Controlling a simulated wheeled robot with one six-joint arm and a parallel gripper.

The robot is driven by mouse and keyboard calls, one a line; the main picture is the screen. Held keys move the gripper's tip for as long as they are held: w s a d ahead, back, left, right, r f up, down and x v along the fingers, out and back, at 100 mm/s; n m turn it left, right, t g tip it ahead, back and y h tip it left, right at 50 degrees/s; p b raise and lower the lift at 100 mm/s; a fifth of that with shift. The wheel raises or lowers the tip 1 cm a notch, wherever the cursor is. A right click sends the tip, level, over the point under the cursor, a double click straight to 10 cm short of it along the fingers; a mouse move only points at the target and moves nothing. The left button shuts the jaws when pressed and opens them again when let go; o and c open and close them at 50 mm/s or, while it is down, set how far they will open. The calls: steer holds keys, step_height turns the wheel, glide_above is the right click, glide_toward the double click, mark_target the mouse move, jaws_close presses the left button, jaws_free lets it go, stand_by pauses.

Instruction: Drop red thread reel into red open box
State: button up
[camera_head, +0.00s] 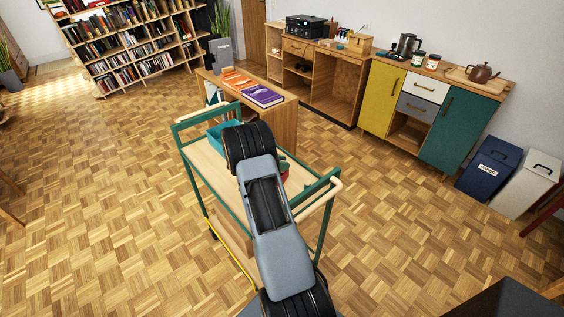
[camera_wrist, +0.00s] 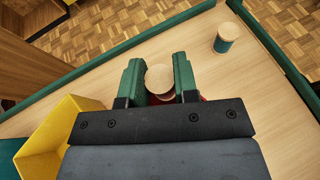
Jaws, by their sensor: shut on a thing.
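In the wrist view my gripper (camera_wrist: 158,80) is shut on a reel (camera_wrist: 159,76), between its two green fingers. The reel's round pale wooden end faces the camera. A little red shows below it and beside the right finger; most is hidden by my gripper, so I cannot tell how much is thread. No red open box can be clearly made out. In the head view my arm hides the gripper and the middle of the trolley. A small red patch (camera_head: 284,168) shows just right of my arm.
The green-framed trolley (camera_head: 203,166) has raised rails. A teal box (camera_head: 222,130) stands at its far left end. In the wrist view a yellow box (camera_wrist: 62,128) is at left and a teal reel (camera_wrist: 224,45) stands upright at right. A desk with books (camera_head: 262,95) is behind.

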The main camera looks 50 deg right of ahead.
steer(key=o, duration=1)
steer(key=b+v, duration=0.1)
steer(key=v, duration=1.2)
steer(key=shift+w+a+r, duration=0.1)
steer(key=shift+w+a, duration=0.15)
steer(key=shift+a, duration=0.05)
